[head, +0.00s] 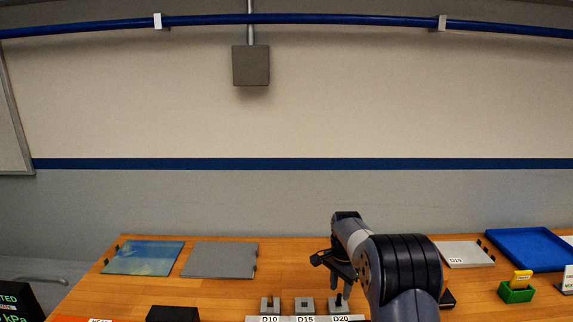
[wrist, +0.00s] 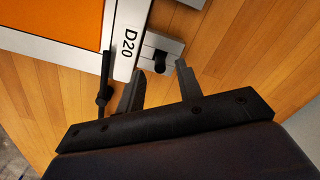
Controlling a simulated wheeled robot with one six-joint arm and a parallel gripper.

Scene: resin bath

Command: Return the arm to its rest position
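My gripper (head: 337,272) is above the bench, just over the grey block labelled D20 (head: 334,308). In the wrist view my gripper (wrist: 160,68) shows two dark fingers spread apart with nothing between them. The D20 block (wrist: 173,46) lies just beyond the fingertips. A dark peg-like piece (wrist: 159,62) shows at this block, apart from the fingers. My arm reaches forward and bends down over the bench, hiding part of the bench behind it.
Blocks labelled D10 (head: 265,305) and D15 (head: 305,307) stand left of D20. A blue-toned panel (head: 143,257) and grey plate (head: 219,260) lie at left. A D19 plate (head: 464,254), green box (head: 516,293) and blue tray (head: 530,249) are at right. An orange surface (wrist: 50,22) borders D20.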

